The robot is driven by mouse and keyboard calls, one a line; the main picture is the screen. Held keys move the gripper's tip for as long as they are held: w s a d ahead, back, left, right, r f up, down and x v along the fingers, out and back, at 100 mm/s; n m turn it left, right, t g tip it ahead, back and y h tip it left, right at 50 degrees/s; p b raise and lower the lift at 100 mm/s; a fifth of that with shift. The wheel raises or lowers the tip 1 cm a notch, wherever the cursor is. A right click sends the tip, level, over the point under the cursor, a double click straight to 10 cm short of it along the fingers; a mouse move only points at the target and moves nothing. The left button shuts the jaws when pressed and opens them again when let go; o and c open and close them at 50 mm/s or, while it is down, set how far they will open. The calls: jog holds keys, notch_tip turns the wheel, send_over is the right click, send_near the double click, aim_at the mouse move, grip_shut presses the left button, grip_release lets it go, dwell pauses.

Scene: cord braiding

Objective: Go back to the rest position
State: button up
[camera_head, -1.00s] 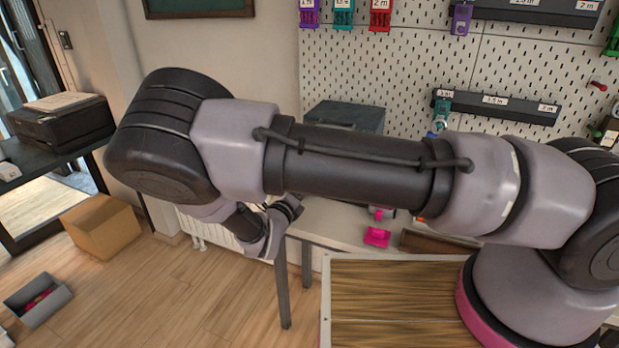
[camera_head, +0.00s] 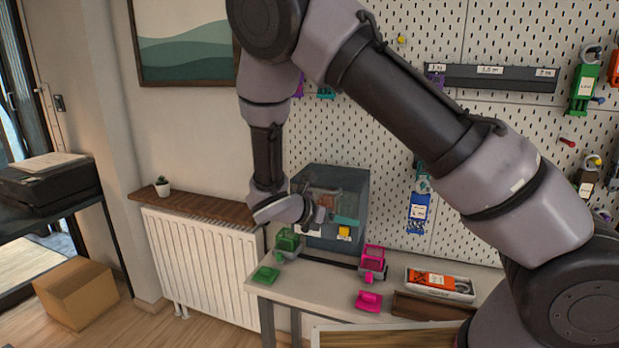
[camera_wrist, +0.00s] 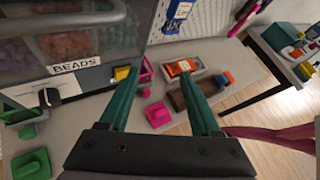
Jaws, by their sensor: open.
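My gripper (camera_wrist: 158,92) shows in the wrist view as two dark green fingers spread well apart, with nothing between them that it holds. In the head view my gripper hangs in front of the dark bead cabinet, above the workbench (camera_head: 335,296), its fingers mostly hidden by my wrist. The cabinet (camera_head: 350,195) carries a BEADS label in the wrist view (camera_wrist: 76,66). My arm is raised and bent, crossing in front of the pegboard.
Green items (camera_head: 265,275) and pink items (camera_head: 369,301) sit on the bench, beside a white tray (camera_head: 440,284) with orange contents. A pegboard (camera_head: 400,120) with hanging tools stands behind. A radiator (camera_head: 200,262) and cardboard box (camera_head: 78,292) are at left.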

jog(key=s+d+r+m+g+y, duration=0.35)
jog(key=d+r+m, duration=0.25)
jog(key=r+m, duration=0.25)
jog(key=s+d+r+m+g+y, duration=0.2)
jog(key=s+d+r+m+y, duration=0.15)
jog(key=d+r+m, duration=0.45)
jog(key=s+d+r+m+t+y, duration=0.2)
jog(key=s+r+m+t+y, duration=0.3)
jog(key=s+r+m, duration=0.5)
notch_tip(320, 180, up, 4)
jog(key=m+t, duration=0.1)
jog(key=m, duration=0.4)
jog(key=shift+s+d+r+y, duration=0.25)
jog(key=shift+d+y, duration=0.05)
